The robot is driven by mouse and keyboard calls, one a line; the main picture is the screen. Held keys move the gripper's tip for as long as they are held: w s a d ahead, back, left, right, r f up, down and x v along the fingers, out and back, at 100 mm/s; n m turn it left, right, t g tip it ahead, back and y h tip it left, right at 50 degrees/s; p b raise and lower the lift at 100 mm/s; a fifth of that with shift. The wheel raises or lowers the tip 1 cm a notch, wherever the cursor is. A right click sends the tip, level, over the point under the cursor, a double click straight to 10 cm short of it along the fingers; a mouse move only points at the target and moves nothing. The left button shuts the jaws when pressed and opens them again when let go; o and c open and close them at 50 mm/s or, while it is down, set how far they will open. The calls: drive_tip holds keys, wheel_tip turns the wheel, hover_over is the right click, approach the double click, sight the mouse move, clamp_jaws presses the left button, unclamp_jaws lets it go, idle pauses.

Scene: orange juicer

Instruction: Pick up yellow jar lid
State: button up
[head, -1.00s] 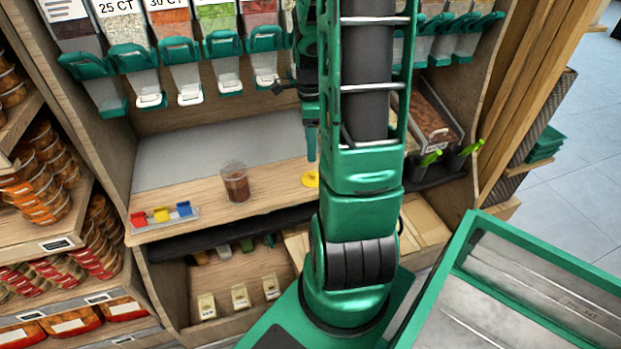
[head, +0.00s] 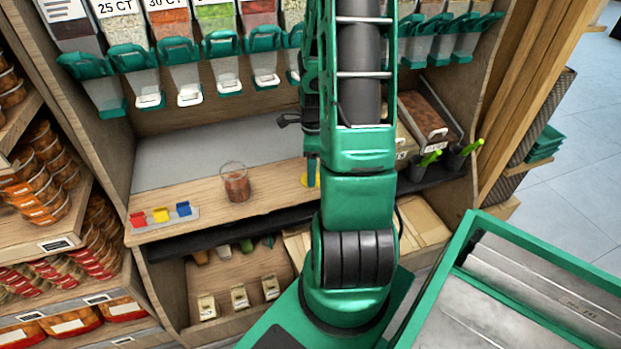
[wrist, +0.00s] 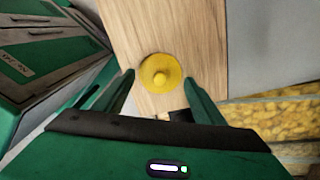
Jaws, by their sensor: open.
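The yellow jar lid (wrist: 161,73) lies flat on the wooden counter in the wrist view, a round disc with a small knob in its middle. In the head view only a sliver of the lid (head: 305,180) shows at the left edge of my arm. My gripper (wrist: 161,84) is open, with one green finger on each side of the lid's near part in the wrist view. Nothing is between the fingers' grip. How high the fingertips are above the counter I cannot tell. In the head view my arm hides most of the gripper.
A clear jar with brown contents (head: 236,184) stands on the counter (head: 270,192) left of the lid. A small tray with red, yellow and blue clips (head: 162,216) is further left. Dispensers (head: 180,70) hang above. Brown bins (head: 428,118) stand to the right.

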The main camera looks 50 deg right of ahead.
drive_tip(key=shift+f, duration=0.7)
drive_tip(key=c, duration=1.2)
drive_tip(key=shift+o, duration=0.2)
